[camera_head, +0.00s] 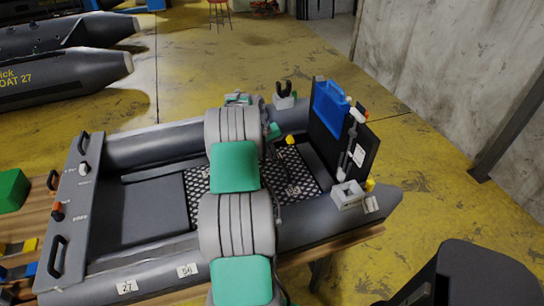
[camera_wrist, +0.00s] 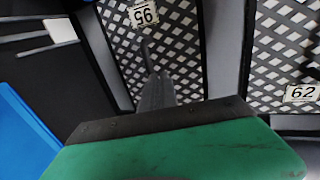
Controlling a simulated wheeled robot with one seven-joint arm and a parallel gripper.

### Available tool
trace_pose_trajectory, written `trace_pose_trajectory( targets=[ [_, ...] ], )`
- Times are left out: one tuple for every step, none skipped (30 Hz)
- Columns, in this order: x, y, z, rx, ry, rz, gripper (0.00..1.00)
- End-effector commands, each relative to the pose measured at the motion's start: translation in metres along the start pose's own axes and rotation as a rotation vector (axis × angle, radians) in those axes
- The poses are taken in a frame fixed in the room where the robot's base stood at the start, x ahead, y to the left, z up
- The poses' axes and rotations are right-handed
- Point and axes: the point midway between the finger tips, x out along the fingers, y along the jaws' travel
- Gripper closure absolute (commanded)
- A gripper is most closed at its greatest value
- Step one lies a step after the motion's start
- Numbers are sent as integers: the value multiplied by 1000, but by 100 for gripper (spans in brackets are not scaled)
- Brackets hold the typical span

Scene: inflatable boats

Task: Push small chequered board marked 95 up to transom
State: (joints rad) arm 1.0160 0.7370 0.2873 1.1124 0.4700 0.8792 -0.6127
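The small chequered board marked 95 (camera_wrist: 178,55) lies flat in the boat's floor, its label at the top of the wrist view. In the head view, the chequered area (camera_head: 303,180) near the transom fits it, but its label is too small to read. The black transom (camera_head: 358,158) stands upright at the boat's right end. A dark strip shows between board and transom, so they look apart. My gripper (camera_wrist: 147,48) points down over the board, its fingers appearing as one narrow shape, shut with nothing between them. Tip contact is unclear. In the head view my arm hides much of the floor.
Another chequered board, marked 62 (camera_wrist: 290,60), lies to the right there, beyond a grey strip. Grey side tubes (camera_head: 320,222) flank the floor.

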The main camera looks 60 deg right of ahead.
Motion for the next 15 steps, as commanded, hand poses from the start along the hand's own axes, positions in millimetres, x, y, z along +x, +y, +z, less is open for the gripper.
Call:
trace_pose_trajectory(
  targets=[
    [4,-2,0,-1,0,0,96],
    [6,-2,0,-1,0,0,96],
    [10,-4,0,-1,0,0,96],
    [12,-4,0,0,0,0,96],
    [15,-5,0,0,-1,-1,96],
    [19,-7,0,0,-1,-1,96],
    [22,-7,0,0,-1,-1,96],
    [24,-8,0,0,-1,-1,96],
    [28,-9,0,0,-1,-1,96],
    [30,-10,0,0,-1,-1,96],
    [33,-11,0,0,-1,-1,96],
    [36,-12,0,0,-1,-1,96],
    [39,-13,0,0,-1,-1,96],
    [41,-14,0,0,-1,-1,96],
    [45,-15,0,0,-1,-1,96]
  ],
)
